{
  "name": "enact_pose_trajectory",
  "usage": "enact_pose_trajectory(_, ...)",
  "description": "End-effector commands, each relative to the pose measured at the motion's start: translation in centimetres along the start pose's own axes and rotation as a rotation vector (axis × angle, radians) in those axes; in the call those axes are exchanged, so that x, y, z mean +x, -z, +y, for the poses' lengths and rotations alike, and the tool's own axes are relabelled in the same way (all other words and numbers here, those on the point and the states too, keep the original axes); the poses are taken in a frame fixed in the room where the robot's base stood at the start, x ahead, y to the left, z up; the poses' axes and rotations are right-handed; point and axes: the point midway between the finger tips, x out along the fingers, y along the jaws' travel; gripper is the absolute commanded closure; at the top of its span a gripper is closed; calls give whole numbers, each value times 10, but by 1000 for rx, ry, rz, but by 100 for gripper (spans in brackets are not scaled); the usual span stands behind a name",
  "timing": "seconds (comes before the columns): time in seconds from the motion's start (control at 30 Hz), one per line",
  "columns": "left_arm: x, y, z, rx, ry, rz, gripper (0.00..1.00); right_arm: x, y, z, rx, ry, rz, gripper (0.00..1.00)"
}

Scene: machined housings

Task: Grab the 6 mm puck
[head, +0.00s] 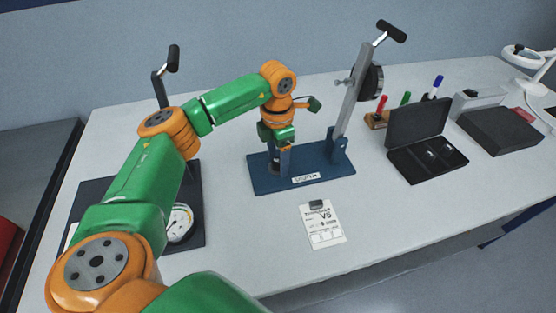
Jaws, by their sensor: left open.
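I cannot make out a puck marked 6 mm. An open black case (401,170) lies right of centre, lid raised at the back, with small pale and dark items in its insert, too small to identify. My left gripper (281,168) points down over the blue base plate (261,185) of a stand, left of its tilted grey column. The gripper is open. A dark upright piece shows at its fingers; I cannot tell whether they touch it or whether it belongs to the stand. My right gripper is out of view.
The tilted column (355,105) carries a black-handled lever and a round dial. A second stand with a gauge (181,222) is partly behind my left arm. A paper card (323,226) lies in front. Coloured markers (405,99), dark boxes (499,131) and a lamp (524,57) stand right.

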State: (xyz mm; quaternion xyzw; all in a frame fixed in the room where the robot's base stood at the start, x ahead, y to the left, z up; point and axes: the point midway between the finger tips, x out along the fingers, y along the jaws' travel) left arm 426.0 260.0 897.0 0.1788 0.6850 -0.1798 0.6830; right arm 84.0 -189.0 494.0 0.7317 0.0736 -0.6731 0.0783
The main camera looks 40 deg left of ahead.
Motion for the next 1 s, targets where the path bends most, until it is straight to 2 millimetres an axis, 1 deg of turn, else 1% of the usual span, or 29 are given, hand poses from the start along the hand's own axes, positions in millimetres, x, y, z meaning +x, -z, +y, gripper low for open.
enact_pose_trajectory(0.1,0,0,0,0,0,0,30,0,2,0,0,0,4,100)
enact_pose_trajectory(0.17,0,0,0,0,0,0,46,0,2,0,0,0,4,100)
enact_pose_trajectory(0.2,0,0,0,0,0,0,56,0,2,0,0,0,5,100)
enact_pose_trajectory(0.27,0,0,0,0,0,0,73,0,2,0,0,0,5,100)
enact_pose_trajectory(0.3,0,0,0,0,0,0,84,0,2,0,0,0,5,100)
enact_pose_trajectory(0.37,0,0,0,0,0,0,100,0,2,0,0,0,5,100)
enact_pose_trajectory(0.67,-1,0,0,0,0,-1,100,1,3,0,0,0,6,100)
enact_pose_trajectory(0.77,-5,-1,0,0,-1,-2,100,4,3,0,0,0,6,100)
enact_pose_trajectory(0.87,-20,-1,1,0,-3,-6,100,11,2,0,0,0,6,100)
enact_pose_trajectory(0.9,-30,-1,0,0,-3,-7,100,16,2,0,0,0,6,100)
enact_pose_trajectory(1.0,-57,-8,-22,6,-3,-8,100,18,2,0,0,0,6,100)
